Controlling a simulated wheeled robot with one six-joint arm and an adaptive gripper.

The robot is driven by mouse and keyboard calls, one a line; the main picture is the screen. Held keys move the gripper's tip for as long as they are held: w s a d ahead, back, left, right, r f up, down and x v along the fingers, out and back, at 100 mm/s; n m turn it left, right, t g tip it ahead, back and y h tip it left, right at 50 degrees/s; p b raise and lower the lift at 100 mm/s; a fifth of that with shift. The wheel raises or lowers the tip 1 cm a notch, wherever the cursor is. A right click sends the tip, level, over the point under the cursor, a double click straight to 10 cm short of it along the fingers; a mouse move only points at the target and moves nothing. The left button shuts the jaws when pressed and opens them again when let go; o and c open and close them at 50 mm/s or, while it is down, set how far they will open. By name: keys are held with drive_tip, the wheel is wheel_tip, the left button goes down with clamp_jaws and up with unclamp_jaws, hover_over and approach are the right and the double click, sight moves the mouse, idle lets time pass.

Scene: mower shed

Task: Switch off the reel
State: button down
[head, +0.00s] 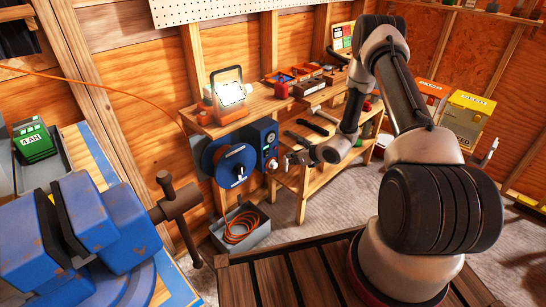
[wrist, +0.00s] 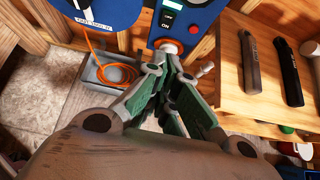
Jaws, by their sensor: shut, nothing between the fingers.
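The blue cable reel (head: 228,162) hangs on the shed wall with an orange cord. Beside it is a blue box (head: 262,135) with a dial and a knob. In the wrist view the reel's disc (wrist: 92,12) is at top left. The box (wrist: 205,18) shows a black plate (wrist: 170,20) with white lettering, partly readable as OFF and ON, and a pale, red-ringed round part (wrist: 168,48) below it. My gripper (wrist: 172,72) is shut and empty, its tips just below that round part in the picture; I cannot tell whether they touch. It also shows in the head view (head: 288,161).
A grey bin (wrist: 112,75) with coiled orange cord stands below the reel. To the right, a wooden shelf (wrist: 235,95) holds dark tools (wrist: 250,62). A work lamp (head: 228,95) stands above. A blue vise (head: 75,230) fills the left foreground.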

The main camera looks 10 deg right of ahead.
sight(267, 153)
drive_tip(key=x, duration=0.4)
drive_tip(key=w+r+x, duration=0.1)
drive_tip(key=x, duration=0.3)
drive_tip(key=a+r+x, duration=0.1)
drive_tip(key=x, duration=0.3)
drive_tip(key=shift+w+a+f, duration=0.1)
drive_tip(key=shift+w+f, duration=0.05)
drive_tip(key=shift+w, duration=0.35)
drive_tip(key=shift+w+a+r, duration=0.2)
drive_tip(key=shift+w+r, duration=0.05)
drive_tip(key=shift+w, duration=0.1)
drive_tip(key=shift+s+r, duration=0.1)
drive_tip(key=shift+r, duration=0.65)
